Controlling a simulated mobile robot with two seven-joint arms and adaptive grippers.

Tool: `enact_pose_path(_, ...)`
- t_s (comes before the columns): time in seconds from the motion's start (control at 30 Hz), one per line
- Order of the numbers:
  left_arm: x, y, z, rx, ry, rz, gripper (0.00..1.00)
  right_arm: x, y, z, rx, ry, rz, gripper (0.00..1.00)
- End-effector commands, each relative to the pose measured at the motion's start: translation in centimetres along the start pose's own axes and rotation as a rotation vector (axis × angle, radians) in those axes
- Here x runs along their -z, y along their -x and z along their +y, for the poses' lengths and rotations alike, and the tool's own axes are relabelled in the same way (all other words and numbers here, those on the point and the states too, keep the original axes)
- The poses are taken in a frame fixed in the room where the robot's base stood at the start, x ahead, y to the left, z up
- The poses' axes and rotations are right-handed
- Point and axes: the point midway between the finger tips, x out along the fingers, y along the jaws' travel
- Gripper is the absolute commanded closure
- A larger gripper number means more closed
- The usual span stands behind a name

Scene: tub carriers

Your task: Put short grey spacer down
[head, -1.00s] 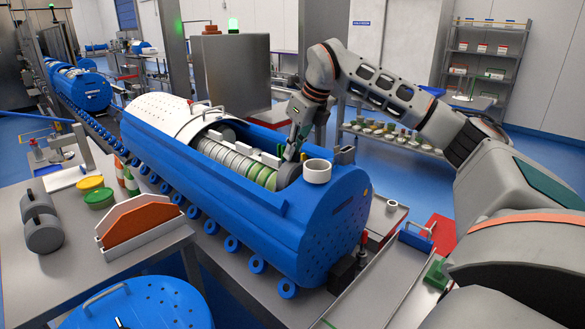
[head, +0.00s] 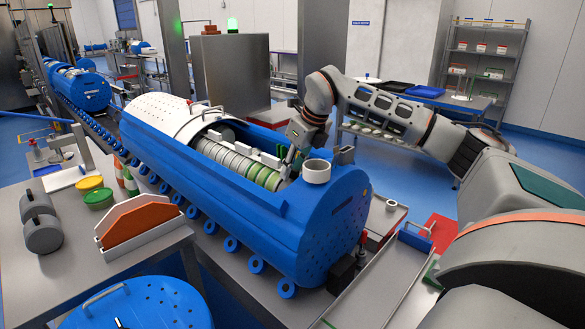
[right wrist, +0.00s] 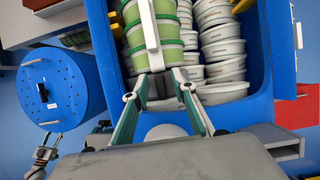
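The blue tub carrier (head: 330,215) lies with its upper opening exposed, and rows of white and green tubs (head: 245,168) lie inside. My right gripper (head: 292,160) reaches down into the near end of the opening, beside the white ring on the carrier's end. In the right wrist view, my right gripper (right wrist: 160,88) has its two fingers on either side of the short grey spacer (right wrist: 160,86), which sits at the end of the green tub row (right wrist: 158,45). The fingers appear to touch its sides; its underside is hidden.
A white ring (head: 317,171) stands on the carrier's near end. Grey cylinders (head: 40,222) and an orange-and-white rack (head: 138,220) stand on the left table. A blue lid with a handle (head: 135,305) is at the bottom. A metal tray (head: 400,270) lies right of the carrier.

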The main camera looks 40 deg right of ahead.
Motion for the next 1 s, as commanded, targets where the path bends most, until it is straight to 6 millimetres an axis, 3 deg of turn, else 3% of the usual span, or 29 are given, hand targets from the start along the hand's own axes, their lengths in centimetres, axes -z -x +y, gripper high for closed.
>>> enact_pose_path(0.27, 0.0, 0.0, 0.1, 0.0, 0.002, -0.001, 0.6, 0.0, 0.1, 0.0, 0.0, 0.0, 0.0, 0.74)
enact_pose_path(0.43, 0.1, -0.1, 0.3, 0.0, 0.01, 0.001, 0.6, -0.1, 1.1, 0.0, 0.001, 0.0, -0.002, 0.74)
enact_pose_path(0.8, 0.6, -0.2, 0.6, -0.003, 0.016, 0.01, 0.6, -0.2, 8.4, 0.0, 0.001, -0.001, -0.004, 0.74)
enact_pose_path(1.0, 0.7, -0.2, 0.4, -0.002, 0.011, 0.011, 0.6, -0.1, 11.2, 0.0, 0.0, 0.0, -0.002, 0.74)
